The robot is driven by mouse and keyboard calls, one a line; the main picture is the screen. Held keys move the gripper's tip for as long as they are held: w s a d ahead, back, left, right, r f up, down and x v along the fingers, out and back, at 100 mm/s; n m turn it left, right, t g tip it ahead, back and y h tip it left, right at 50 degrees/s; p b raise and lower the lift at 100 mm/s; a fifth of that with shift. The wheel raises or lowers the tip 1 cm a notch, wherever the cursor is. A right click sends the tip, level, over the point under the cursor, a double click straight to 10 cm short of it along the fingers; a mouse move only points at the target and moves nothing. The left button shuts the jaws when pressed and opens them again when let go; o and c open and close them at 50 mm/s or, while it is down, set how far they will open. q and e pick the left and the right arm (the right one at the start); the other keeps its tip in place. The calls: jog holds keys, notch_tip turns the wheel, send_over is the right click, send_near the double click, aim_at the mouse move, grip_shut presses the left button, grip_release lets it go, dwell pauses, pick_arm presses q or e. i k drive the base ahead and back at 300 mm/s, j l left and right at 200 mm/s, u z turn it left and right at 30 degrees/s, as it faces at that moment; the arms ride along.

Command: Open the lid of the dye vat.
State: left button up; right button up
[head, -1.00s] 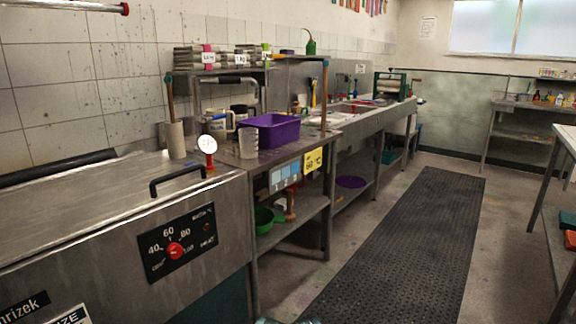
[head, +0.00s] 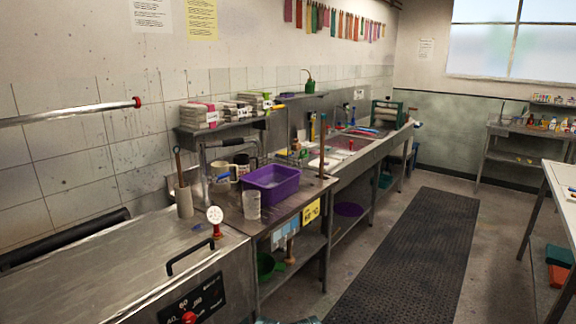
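The dye vat (head: 226,275) is the large steel box at the lower left of the head view. Its flat steel lid (head: 100,262) lies closed on top. A black bar handle (head: 190,256) stands on the lid near its right front edge. A black control panel with a red knob (head: 189,317) is on the front, cut by the bottom edge of the picture. A round white dial on a red stem (head: 215,218) stands at the lid's right end. Neither of my grippers can be made out, so nothing shows touching the handle.
A steel bench right of the vat holds a purple tub (head: 271,184), a clear beaker (head: 251,205) and mugs. A grey cylinder (head: 184,202) with a stick stands behind the dial. A metal rail (head: 70,114) juts out above the vat. A dark mat (head: 410,250) covers clear floor.

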aim_at(92, 271)
jog(key=k+j+u, duration=0.1)
jog(key=u, duration=1.15)
